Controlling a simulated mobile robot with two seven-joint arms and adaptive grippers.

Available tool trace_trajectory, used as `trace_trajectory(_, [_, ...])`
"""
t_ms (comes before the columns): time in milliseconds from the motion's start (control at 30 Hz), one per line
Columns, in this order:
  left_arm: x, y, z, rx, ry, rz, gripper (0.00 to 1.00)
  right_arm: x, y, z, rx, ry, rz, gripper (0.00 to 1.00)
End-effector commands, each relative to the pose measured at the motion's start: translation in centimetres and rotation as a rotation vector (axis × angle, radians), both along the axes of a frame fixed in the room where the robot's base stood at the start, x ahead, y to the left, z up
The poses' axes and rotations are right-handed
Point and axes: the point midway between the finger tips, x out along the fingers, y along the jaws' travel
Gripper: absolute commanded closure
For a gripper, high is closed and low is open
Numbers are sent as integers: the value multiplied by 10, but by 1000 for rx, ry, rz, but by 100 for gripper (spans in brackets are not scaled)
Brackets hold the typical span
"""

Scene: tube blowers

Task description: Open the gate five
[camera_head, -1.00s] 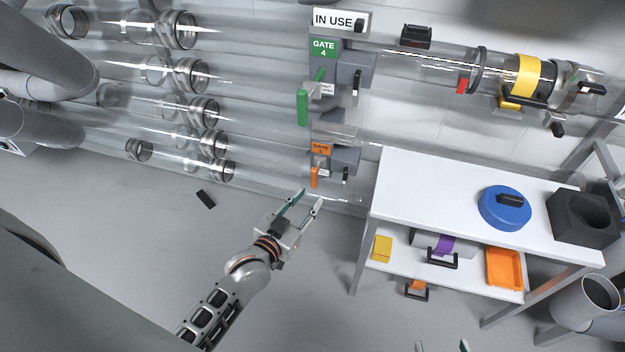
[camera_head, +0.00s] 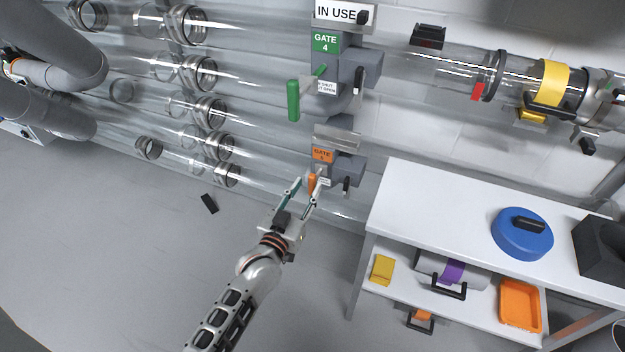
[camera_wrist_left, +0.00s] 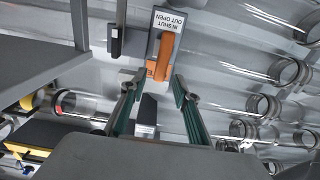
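Gate five is the lower grey gate unit with an orange label (camera_head: 322,155) on the clear tubes. Its orange handle (camera_head: 311,183) hangs in front of the unit. In the left wrist view the orange handle (camera_wrist_left: 165,57) reaches down between my fingers, below a white plate (camera_wrist_left: 169,20) reading "IN SHUT OUT OPEN". My left gripper (camera_head: 306,192) is open at the handle, with one finger on each side; it also shows in the left wrist view (camera_wrist_left: 156,90). The fingers look apart from the handle. My right gripper is out of view.
Gate 4 with its green handle (camera_head: 293,100) is just above, under an "IN USE" sign (camera_head: 338,13). A white table (camera_head: 440,205) with a blue lid (camera_head: 522,233) stands close on the right. A black piece (camera_head: 209,203) is at the left. The floor at left is mostly clear.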

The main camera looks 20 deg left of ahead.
Motion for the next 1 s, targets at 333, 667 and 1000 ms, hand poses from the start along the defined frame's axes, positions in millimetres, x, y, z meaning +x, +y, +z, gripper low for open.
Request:
trace_trajectory(333, [41,-1,-5,1,6,0,69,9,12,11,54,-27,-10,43])
trace_trajectory(667, [47,-1,-1,1,3,0,69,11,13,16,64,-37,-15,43])
trace_trajectory(1000, [47,-1,-1,1,3,0,100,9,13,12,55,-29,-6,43])
